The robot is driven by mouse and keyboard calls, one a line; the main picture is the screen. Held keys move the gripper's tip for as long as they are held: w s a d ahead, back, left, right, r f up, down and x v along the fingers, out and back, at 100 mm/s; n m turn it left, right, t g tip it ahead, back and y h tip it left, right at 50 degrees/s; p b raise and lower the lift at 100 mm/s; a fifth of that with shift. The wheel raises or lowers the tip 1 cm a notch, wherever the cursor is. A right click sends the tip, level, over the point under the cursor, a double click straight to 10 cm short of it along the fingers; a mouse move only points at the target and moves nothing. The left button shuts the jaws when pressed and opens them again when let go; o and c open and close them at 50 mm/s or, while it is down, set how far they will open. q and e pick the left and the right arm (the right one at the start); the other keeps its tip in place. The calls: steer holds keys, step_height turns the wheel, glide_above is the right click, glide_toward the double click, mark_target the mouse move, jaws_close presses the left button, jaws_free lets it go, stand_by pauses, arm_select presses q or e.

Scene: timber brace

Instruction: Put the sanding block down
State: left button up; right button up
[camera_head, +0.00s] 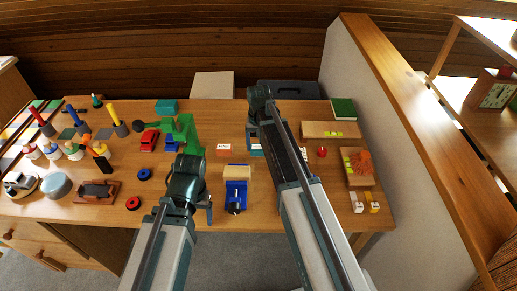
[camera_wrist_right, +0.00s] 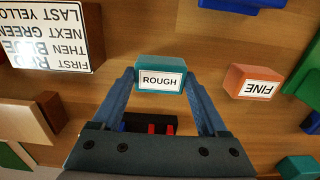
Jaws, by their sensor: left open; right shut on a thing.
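The teal sanding block marked ROUGH (camera_wrist_right: 160,75) is between the two blue fingers of my right gripper (camera_wrist_right: 160,82), which is shut on it. In the head view this teal block (camera_head: 255,150) shows beside my right arm, over the middle of the table. I cannot tell whether its underside touches the table. An orange block marked FINE (camera_wrist_right: 253,82) lies apart from it on the wood; it also shows in the head view (camera_head: 223,150). My left gripper (camera_head: 190,202) is open over the front of the table; its fingers are mostly hidden by the arm.
A blue vise (camera_head: 236,195) with a wood piece stands at the front middle. A green frame (camera_head: 186,130) and red car (camera_head: 149,140) are left of the blocks. A printed sign (camera_wrist_right: 48,35) shows in the wrist view. Bare tabletop surrounds the two blocks.

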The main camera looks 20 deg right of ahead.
mark_target(259, 147)
arm_select(q)
steer(key=shift+r, duration=0.1)
arm_select(e)
steer(key=shift+r, duration=0.1)
steer(key=o, duration=1.1)
arm_select(q)
step_height(259, 147, up, 12)
steer(key=p, duration=1.2)
arm_select(e)
step_height(259, 147, up, 12)
